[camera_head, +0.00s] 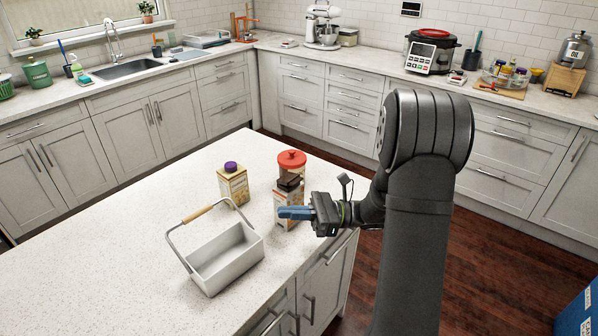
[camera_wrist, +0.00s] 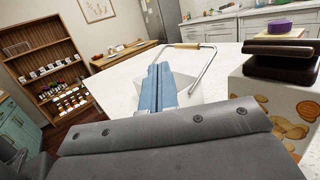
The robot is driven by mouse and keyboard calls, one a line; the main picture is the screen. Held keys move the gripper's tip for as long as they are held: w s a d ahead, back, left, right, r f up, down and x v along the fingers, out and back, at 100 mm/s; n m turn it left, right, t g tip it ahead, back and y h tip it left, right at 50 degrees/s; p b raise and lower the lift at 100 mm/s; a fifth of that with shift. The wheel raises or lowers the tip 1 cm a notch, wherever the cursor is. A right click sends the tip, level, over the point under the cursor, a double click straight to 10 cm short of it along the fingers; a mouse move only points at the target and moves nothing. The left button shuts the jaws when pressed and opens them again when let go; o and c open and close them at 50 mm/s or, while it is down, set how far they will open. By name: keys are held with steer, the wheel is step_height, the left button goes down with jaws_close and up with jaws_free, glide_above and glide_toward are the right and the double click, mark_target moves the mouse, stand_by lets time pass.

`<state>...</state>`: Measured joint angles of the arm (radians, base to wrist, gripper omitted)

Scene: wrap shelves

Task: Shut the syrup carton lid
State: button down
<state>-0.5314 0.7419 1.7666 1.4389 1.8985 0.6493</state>
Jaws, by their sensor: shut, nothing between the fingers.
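A carton with a brown lid (camera_head: 288,184) stands on the counter, partly hidden behind my gripper in the head view. In the wrist view its printed side (camera_wrist: 275,105) is close on the right, and the lid (camera_wrist: 282,68) shows as two dark slabs, one above the other; I cannot tell if they fully meet. A second carton (camera_head: 233,186) with a purple cap stands to its left. Neither label is readable, so I cannot tell which holds syrup. My gripper (camera_head: 281,212) has its blue fingers together and empty, in front of the brown-lidded carton; the fingers (camera_wrist: 158,72) also show in the wrist view.
A grey basket (camera_head: 228,262) with a raised wood-grip handle stands left of my gripper. A red-lidded canister (camera_head: 291,160) stands just behind the brown-lidded carton. The left part of the speckled counter (camera_head: 110,265) is clear. The counter's right edge runs below my arm.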

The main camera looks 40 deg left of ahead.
steer(key=n+h, duration=0.1)
steer(key=h, duration=0.2)
steer(key=n+t+h, duration=0.9)
steer(key=n+t, duration=0.6)
steer(key=n, duration=1)
glide_toward(296, 180)
steer(key=f, duration=0.3)
steer(key=a+f, duration=0.1)
steer(key=f, duration=0.1)
steer(key=shift+s+f, duration=0.1)
steer(key=shift+f, duration=0.15)
steer(key=shift+d+f+y, duration=0.2)
steer(key=shift+f+y, duration=0.1)
steer(key=shift+f, duration=0.2)
